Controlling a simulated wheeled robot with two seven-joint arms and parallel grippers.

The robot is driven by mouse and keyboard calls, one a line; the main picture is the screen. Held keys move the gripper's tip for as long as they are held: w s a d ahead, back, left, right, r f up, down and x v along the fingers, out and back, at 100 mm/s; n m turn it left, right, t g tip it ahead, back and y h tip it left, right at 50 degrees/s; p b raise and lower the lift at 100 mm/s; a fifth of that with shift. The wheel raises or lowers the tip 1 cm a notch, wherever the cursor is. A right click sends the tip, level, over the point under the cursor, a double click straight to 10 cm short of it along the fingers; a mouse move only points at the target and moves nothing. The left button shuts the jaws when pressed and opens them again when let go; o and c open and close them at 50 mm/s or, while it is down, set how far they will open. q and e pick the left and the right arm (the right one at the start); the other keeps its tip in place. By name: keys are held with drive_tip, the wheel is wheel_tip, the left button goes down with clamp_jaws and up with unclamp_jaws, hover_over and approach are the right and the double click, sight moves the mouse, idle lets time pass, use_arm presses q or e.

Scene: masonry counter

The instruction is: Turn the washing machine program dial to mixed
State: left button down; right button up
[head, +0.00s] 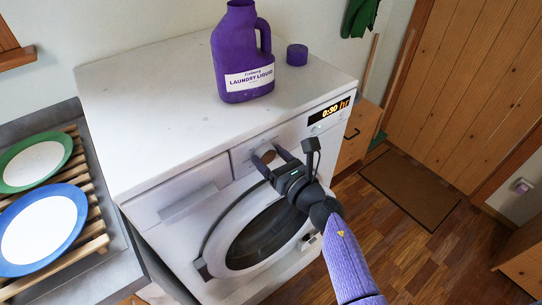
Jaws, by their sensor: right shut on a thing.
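The white washing machine (150,120) stands in the middle of the head view. Its program dial (268,156) is on the front panel, a small brownish knob between my right gripper's fingers. My right gripper (268,157) is shut on the dial, with its arm coming in from the lower right. The dial's markings and pointer are too small or covered to read. The display (335,108) at the panel's right reads "0:30 hr" in orange. The round door (262,235) below is partly hidden by my right arm. My left gripper is not in view.
A purple laundry liquid bottle (240,55) and its purple cap (297,54) stand on the machine top. A wooden rack with a green-rimmed plate (34,163) and a blue-rimmed plate (40,230) is at left. A brown mat (408,190) lies on the floor at right.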

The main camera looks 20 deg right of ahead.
drive_tip(key=m+p, duration=0.1)
drive_tip(key=m, duration=0.5)
drive_tip(key=shift+d, duration=0.15)
drive_tip(key=m+p, duration=0.1)
drive_tip(key=m, duration=0.5)
drive_tip(key=shift+d+f+m+p, duration=0.1)
drive_tip(key=shift+f+m+p, duration=0.05)
drive_tip(key=shift+m+p, duration=0.15)
drive_tip(key=m+p, duration=0.1)
drive_tip(key=m, duration=0.5)
drive_tip(key=shift+f, duration=0.15)
drive_tip(key=m, duration=0.3)
drive_tip(key=shift+m+p, duration=0.4)
drive_tip(key=shift+f+m, duration=0.15)
drive_tip(key=shift+m, duration=1.45)
drive_tip(key=o, duration=1.1)
drive_tip(key=shift+o, duration=0.2)
